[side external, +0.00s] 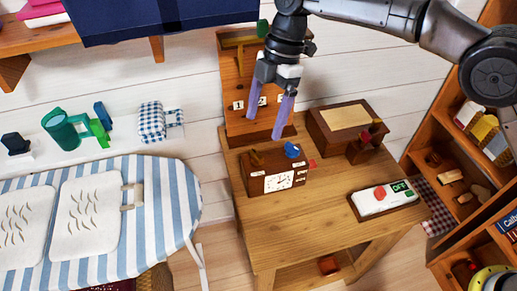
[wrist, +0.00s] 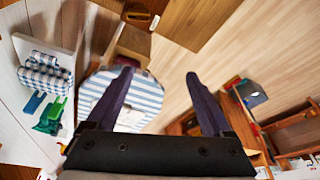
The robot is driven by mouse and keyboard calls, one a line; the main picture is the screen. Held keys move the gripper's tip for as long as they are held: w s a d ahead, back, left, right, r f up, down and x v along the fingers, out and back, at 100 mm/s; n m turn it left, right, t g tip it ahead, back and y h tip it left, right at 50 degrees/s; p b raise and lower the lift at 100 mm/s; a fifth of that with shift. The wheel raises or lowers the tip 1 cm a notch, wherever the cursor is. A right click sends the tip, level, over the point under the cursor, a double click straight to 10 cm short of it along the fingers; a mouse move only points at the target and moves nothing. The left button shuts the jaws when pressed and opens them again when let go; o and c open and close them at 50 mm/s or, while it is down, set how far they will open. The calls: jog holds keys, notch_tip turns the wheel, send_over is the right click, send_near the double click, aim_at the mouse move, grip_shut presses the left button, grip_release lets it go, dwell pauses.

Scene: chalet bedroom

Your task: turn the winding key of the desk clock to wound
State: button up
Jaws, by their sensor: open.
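The desk clock (side external: 278,182) is a brown wooden box with a white dial, standing on the wooden desk (side external: 330,228) in the side view. A blue knob-like piece (side external: 292,150) shows on its top and a small red piece (side external: 312,163) at its right edge. I cannot tell for certain which is the winding key. My gripper (side external: 264,127) has two purple fingers, spread apart and empty, above and behind the clock in the picture, apart from it. In the wrist view my gripper (wrist: 158,75) is open with nothing between the fingers. I cannot make out the clock there.
A wooden board (side external: 238,90) with number labels stands behind the clock. A wooden box (side external: 347,125) and a white panel marked OFF (side external: 384,198) are to the right. A striped ironing board (side external: 150,200) is at left, a bookshelf (side external: 470,185) at right.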

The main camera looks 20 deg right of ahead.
jog(key=y, duration=0.1)
send_over(258, 153)
jog(key=d, duration=0.3)
jog(key=f, duration=0.1)
jog(key=w+d+f, duration=0.2)
jog(key=x, duration=1.3)
jog(key=shift+w+a+f, duration=0.1)
jog(key=shift+f, duration=0.1)
grip_shut()
